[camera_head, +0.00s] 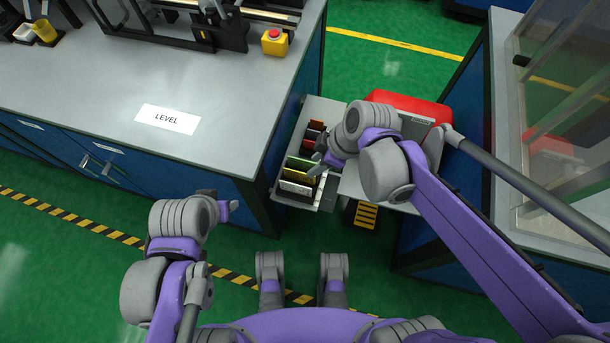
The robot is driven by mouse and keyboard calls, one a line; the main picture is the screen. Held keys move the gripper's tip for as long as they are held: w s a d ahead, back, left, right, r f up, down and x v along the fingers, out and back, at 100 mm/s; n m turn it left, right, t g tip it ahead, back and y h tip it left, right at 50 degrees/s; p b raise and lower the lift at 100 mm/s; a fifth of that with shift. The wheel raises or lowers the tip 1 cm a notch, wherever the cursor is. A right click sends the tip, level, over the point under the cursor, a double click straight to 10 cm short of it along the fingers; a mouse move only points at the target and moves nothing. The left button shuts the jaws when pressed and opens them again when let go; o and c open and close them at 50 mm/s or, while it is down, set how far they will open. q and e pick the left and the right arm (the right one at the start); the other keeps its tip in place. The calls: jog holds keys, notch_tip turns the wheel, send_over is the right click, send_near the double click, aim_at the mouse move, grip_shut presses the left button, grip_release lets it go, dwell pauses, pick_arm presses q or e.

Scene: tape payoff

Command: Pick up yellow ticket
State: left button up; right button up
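A small rack (328,200) between the workbench and the machine on the right holds several upright tickets. A yellow ticket (295,174) stands near its front, between a green ticket (298,162) behind it and a white ticket (295,188) in front. My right gripper (318,164) is over the right end of these tickets, close to the yellow one. I cannot tell whether it touches the ticket or how its fingers stand. My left gripper (234,206) is away to the left, in front of the bench, small and side-on, with no ticket visible at it.
The grey bench (80,90) with a LEVEL label (167,119) borders the rack on the left. A red case (408,105) lies behind my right arm. A glass-walled machine (560,110) stands on the right. Red and dark tickets (315,128) stand farther back in the rack.

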aim_at(300, 178)
jog(key=x, duration=0.3)
jog(key=b+x, duration=0.1)
jog(key=x, duration=0.2)
jog(key=b+x, duration=0.1)
jog(key=x, duration=0.2)
jog(key=shift+w+a+f, duration=0.1)
jog(key=shift+w+a, duration=0.15)
jog(key=shift+a, duration=0.15)
grip_shut()
